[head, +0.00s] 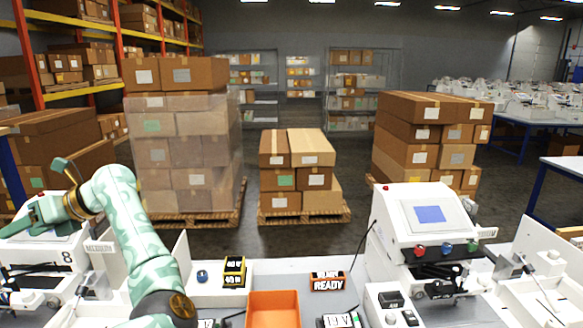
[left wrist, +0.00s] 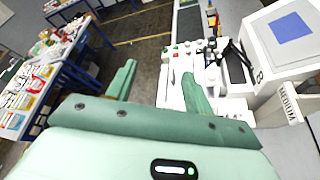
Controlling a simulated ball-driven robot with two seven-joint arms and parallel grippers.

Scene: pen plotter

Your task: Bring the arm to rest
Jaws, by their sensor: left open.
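My left arm (head: 130,230) is mint green and comes up from the bottom of the head view, bending to the left. My left gripper (head: 35,200) is at the far left, above a white machine marked 8 (head: 50,255). In the left wrist view the gripper (left wrist: 158,78) is open, its two green fingers apart with nothing between them. The same machine (left wrist: 285,50) is at the right of that view. My right gripper is not in view.
A white plotter machine with a blue screen (head: 429,214) stands right of centre. Boxes on pallets (head: 298,165) stand behind. A cluttered table (left wrist: 55,70) shows in the wrist view.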

